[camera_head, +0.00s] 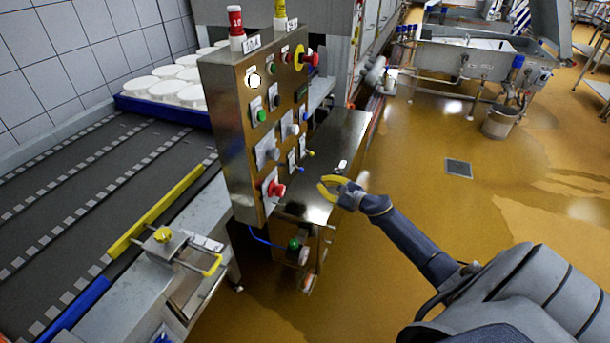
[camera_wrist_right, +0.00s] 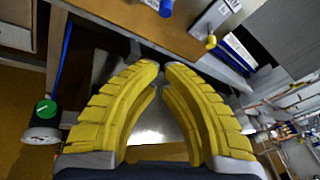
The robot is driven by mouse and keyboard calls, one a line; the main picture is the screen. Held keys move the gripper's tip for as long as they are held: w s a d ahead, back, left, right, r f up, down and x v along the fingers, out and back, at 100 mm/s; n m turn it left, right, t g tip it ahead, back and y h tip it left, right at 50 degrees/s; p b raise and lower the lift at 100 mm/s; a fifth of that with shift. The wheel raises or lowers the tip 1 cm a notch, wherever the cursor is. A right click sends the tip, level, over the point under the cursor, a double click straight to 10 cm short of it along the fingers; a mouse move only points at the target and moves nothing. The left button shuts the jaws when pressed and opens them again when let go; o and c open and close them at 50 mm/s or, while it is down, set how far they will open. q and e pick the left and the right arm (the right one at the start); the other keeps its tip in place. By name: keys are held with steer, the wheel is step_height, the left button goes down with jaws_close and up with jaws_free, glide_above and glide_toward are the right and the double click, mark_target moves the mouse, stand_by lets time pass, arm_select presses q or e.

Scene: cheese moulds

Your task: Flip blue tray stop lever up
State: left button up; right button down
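A blue-tipped lever (camera_head: 300,169) sits low on the right part of the control panel (camera_head: 240,150), just below a yellow-tipped lever (camera_head: 311,153). In the right wrist view, a blue tip (camera_wrist_right: 165,8) shows at the top edge and a yellow tip (camera_wrist_right: 211,43) to its right. I cannot tell the exact tilt of the blue-tipped lever. My right gripper (camera_head: 322,188) has yellow fingers and is right of the panel, apart from the levers. In the wrist view its fingertips (camera_wrist_right: 163,66) are close together with a narrow gap and nothing between them. My left gripper is not in view.
The panel also carries several buttons and knobs, including a red mushroom button (camera_head: 275,189). A metal box (camera_head: 335,145) stands behind it. A conveyor (camera_head: 80,200) runs at left, with a blue tray (camera_head: 130,104) of white moulds. Open floor (camera_head: 430,200) lies at right.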

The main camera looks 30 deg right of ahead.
mark_target(297, 172)
steer(key=shift+w, duration=0.1)
steer(key=x, duration=1)
steer(key=shift+a, duration=0.1)
steer(key=shift+s+r, duration=0.3)
steer(key=shift+s, duration=0.15)
steer(key=shift+s+a+r, duration=0.2)
steer(key=shift+s+r, duration=0.25)
steer(key=shift+r, duration=0.1)
steer(key=shift+s+a+r, duration=0.25)
steer(key=shift+s+r, duration=0.15)
steer(key=shift+r, duration=0.15)
